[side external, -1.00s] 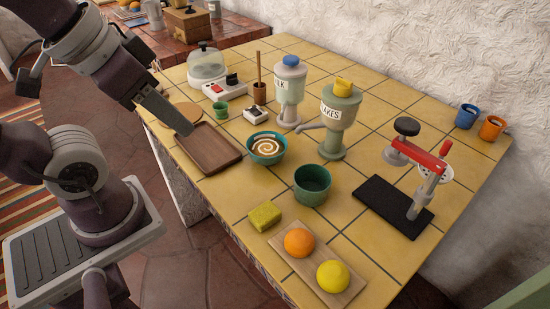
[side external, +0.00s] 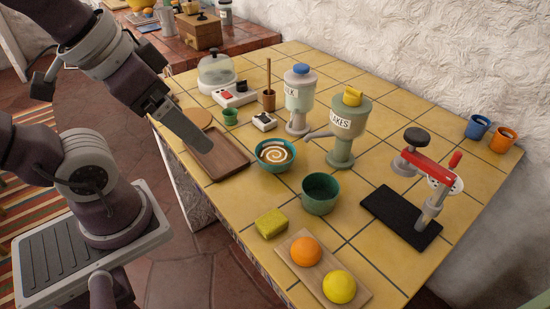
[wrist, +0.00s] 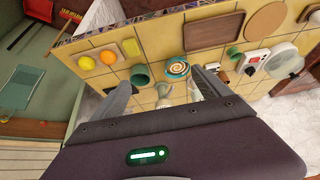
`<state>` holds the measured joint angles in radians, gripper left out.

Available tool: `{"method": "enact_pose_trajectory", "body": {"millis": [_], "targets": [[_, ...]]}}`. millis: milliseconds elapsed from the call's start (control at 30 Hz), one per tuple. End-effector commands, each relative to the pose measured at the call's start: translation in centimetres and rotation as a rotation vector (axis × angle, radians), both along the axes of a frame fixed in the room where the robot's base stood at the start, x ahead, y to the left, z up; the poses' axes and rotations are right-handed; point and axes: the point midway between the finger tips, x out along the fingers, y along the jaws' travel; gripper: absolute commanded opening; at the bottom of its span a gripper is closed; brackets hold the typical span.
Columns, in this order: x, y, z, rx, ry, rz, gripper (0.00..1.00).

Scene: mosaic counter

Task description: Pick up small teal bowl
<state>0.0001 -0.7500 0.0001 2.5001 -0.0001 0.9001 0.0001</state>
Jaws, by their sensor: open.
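A teal bowl (side external: 272,168) with a brown-and-cream swirl inside stands upright near the middle of the counter; it also shows in the wrist view (wrist: 178,79). A deeper, plain green-teal bowl (side external: 320,200) stands beside it, nearer the camera, and looks empty; the wrist view shows it too (wrist: 140,75). My gripper (side external: 205,145) is above the brown wooden tray, left of the swirl bowl and apart from it. In the wrist view its two fingers (wrist: 163,92) are spread with nothing between them, both bowls lying beyond the gap.
Two dispensers, one grey with a blue lid (side external: 300,100) and one green (side external: 343,130), stand behind the bowls. A yellow sponge (side external: 272,224) and a board (side external: 352,299) with an orange and a lemon are in front. The wooden tray (side external: 220,158) is left. A red press (side external: 430,170) stands right.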

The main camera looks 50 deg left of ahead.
Motion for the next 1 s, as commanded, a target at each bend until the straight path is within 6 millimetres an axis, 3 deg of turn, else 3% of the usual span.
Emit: {"method": "enact_pose_trajectory", "body": {"millis": [300,367,500,667,800,900,1000], "targets": [[0.1,0.0,0.4,0.000,-0.002,0.000,1.00],[0.1,0.0,1.4,0.000,-0.005,0.000,1.00],[0.1,0.0,5.5,0.000,-0.008,0.000,1.00],[7.3,5.9,7.7,0.161,-0.215,0.150,1.00],[13.3,10.8,11.3,0.306,-0.427,0.205,1.00],[17.8,13.8,14.3,0.408,-0.595,0.180,1.00],[22.4,15.5,16.7,0.480,-0.762,0.062,1.00]]}}
